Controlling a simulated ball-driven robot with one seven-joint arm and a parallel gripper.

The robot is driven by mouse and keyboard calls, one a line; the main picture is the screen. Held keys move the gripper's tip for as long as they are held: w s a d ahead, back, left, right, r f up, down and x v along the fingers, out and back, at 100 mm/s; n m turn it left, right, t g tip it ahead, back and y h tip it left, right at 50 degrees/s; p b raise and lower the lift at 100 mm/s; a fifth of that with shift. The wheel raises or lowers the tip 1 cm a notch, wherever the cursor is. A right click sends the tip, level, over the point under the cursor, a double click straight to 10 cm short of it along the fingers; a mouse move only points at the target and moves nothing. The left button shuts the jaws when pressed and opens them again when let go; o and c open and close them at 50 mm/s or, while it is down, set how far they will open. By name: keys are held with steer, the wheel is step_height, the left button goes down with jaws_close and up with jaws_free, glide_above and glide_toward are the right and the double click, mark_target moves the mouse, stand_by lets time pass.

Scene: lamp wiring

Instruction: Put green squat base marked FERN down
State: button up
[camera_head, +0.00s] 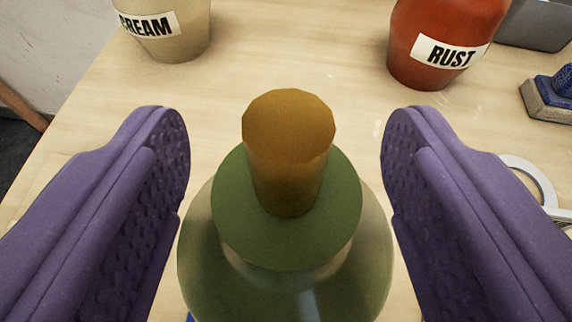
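A green squat base (240,288) with a brass-coloured neck (289,135) on top is at the bottom middle of the view, seen from above. It appears to stand upright on the wooden table; its underside is hidden. No FERN label shows from this side. My gripper (286,150) is open, with its two purple fingers on either side of the base's neck and top. There is a clear gap between the neck and each finger pad. The lower ends of the fingers run out of the frame.
A cream base (188,42) labelled CREAM stands at the back left. A red base (425,65) labelled RUST stands at the back right. A grey container (535,25), a blue-topped block (548,100) and a white ring (530,175) lie at right. The table middle beyond is clear.

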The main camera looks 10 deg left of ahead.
steer(key=shift+r, duration=0.2)
steer(key=p+v, duration=0.3)
steer(key=v, duration=0.9)
steer(key=shift+f, duration=0.1)
